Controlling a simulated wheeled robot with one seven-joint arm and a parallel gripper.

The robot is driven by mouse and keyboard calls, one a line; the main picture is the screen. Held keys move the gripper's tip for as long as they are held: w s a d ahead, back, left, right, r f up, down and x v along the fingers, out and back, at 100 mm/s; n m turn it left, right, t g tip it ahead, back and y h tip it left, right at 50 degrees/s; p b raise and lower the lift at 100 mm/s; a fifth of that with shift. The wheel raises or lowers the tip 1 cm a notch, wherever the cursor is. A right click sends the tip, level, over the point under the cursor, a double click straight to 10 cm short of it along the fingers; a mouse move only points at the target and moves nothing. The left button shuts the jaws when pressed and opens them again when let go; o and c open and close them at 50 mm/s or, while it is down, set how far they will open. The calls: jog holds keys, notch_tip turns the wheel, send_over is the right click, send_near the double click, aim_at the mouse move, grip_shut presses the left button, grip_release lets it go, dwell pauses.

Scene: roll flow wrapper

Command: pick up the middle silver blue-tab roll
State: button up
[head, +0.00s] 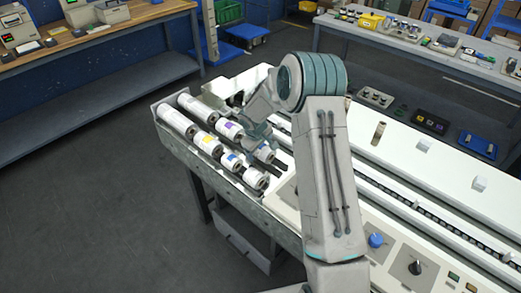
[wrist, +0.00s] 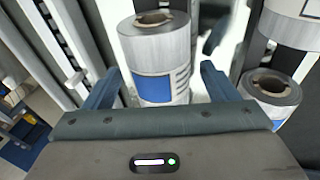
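A silver roll with a blue tab (wrist: 155,87) stands out between my gripper's fingers in the wrist view, its hollow brown core facing up in the picture. My gripper (wrist: 158,84) is open, with one blue-grey finger on each side of the roll and a small gap on both sides. In the head view, my gripper (head: 262,133) is low over the roll rack, next to a blue-tab roll (head: 264,152) in the row nearer the machine. Another blue-tab roll (head: 240,168) lies in the outer row. The fingertips are mostly hidden in the head view.
A yellow-tab roll (head: 208,144), a purple-tab roll (head: 229,131) and other silver rolls lie close by on the rack. Another roll (wrist: 272,95) is just right of my right finger in the wrist view. The white machine bed (head: 430,160) extends right. Floor left of the rack is clear.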

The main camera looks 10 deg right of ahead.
jog(key=c, duration=1.2)
jog(key=shift+r, duration=0.1)
